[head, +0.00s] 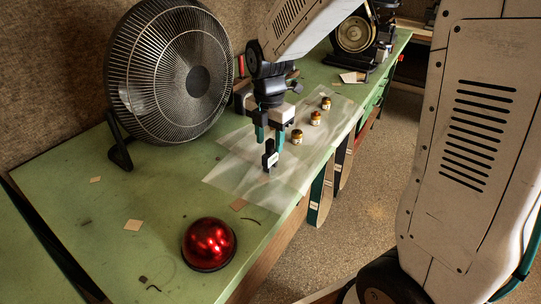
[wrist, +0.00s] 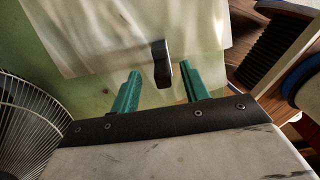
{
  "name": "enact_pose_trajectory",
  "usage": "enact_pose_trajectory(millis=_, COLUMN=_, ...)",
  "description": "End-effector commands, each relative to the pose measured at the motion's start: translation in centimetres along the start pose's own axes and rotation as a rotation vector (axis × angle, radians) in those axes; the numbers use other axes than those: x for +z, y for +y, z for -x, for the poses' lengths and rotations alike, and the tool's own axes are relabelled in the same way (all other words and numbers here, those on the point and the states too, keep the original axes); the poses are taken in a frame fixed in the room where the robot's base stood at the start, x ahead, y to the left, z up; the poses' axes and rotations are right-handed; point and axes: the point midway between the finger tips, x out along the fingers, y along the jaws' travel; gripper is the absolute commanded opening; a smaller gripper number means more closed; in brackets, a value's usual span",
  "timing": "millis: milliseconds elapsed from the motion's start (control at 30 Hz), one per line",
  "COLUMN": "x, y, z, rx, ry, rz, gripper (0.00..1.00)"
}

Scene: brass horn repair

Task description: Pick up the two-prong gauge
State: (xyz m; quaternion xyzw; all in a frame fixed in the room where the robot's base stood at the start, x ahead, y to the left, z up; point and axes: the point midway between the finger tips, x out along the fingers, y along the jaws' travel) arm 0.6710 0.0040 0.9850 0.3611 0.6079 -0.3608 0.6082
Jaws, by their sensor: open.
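The two-prong gauge appears to be the small dark upright piece (head: 270,160) with a pale mark, standing on the translucent sheet (head: 225,178) on the green bench. My gripper (head: 271,143) is over it, pointing down, its two green fingers apart. In the wrist view, the dark piece (wrist: 161,66) shows between the open fingertips of my gripper (wrist: 160,72), with gaps on both sides. I cannot tell how far below the fingertips it is, and its prongs are not clear.
Three small jars (head: 315,118) stand in a row on the sheet, right of my gripper. A large fan (head: 185,75) stands at the left. A red dome (head: 209,245) sits near the front. The bench edge drops off at the right. Small scraps (head: 133,225) lie about.

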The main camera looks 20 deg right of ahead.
Motion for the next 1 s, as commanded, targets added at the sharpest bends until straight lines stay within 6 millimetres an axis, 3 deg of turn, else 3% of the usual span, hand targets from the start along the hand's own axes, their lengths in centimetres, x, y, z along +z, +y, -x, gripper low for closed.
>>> enact_pose_trajectory(millis=200, x=-0.1, y=-0.2, z=-3.1, rx=-0.003, ry=0.001, rz=-0.001, gripper=0.45)
enact_pose_trajectory(millis=500, x=-0.2, y=-0.2, z=-3.5, rx=-0.001, ry=0.000, rz=0.000, gripper=0.45)
enact_pose_trajectory(millis=667, x=-0.2, y=-0.2, z=-3.5, rx=-0.001, ry=0.000, rz=-0.001, gripper=0.01)
enact_pose_trajectory(millis=1000, x=-0.2, y=-0.2, z=-3.4, rx=0.000, ry=0.000, rz=-0.001, gripper=0.00)
